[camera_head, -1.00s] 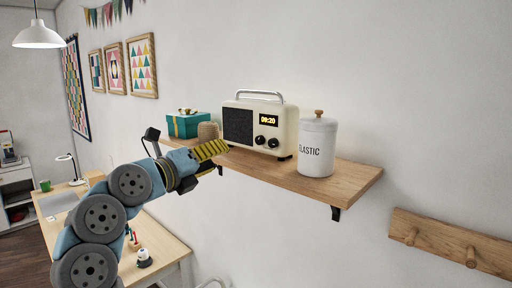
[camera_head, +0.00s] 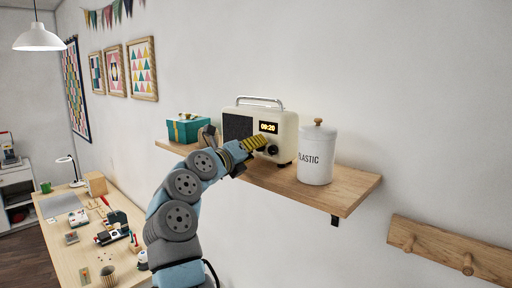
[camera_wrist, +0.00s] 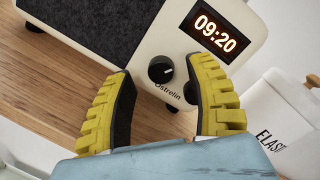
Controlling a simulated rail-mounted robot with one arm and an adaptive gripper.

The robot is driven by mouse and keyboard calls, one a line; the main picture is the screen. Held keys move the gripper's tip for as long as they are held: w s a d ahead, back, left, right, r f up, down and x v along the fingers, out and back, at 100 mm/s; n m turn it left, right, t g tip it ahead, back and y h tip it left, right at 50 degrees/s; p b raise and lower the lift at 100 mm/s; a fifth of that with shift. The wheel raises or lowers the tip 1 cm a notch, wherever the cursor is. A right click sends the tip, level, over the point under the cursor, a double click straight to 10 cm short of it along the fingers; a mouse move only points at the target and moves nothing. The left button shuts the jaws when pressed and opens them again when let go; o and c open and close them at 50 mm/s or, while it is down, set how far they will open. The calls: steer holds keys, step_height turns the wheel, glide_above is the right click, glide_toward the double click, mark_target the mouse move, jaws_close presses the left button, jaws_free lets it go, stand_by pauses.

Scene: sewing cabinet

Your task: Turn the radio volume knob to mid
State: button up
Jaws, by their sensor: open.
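The cream radio (camera_head: 286,127) stands on the wooden shelf, with a dark speaker panel and a lit display reading 09:20. In the head view, a dark knob (camera_head: 272,149) shows on the radio's right side, beside the fingertips. The other knob is hard to make out there behind my gripper (camera_head: 262,144). My gripper is open and empty, close to the radio's front. Contact cannot be told.
A white ELASTIC canister (camera_head: 316,155) stands just right of the radio. A teal gift box (camera_head: 184,129) sits left on the shelf (camera_head: 345,188). A peg rail (camera_head: 450,247) is on the wall at lower right. A cluttered desk (camera_head: 75,262) lies below left.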

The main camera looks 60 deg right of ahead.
steer(key=shift+s+d, duration=0.1)
steer(key=shift+d, duration=0.4)
jaws_close()
steer(key=shift+m+b, duration=0.35)
steer(key=shift+m, duration=0.55)
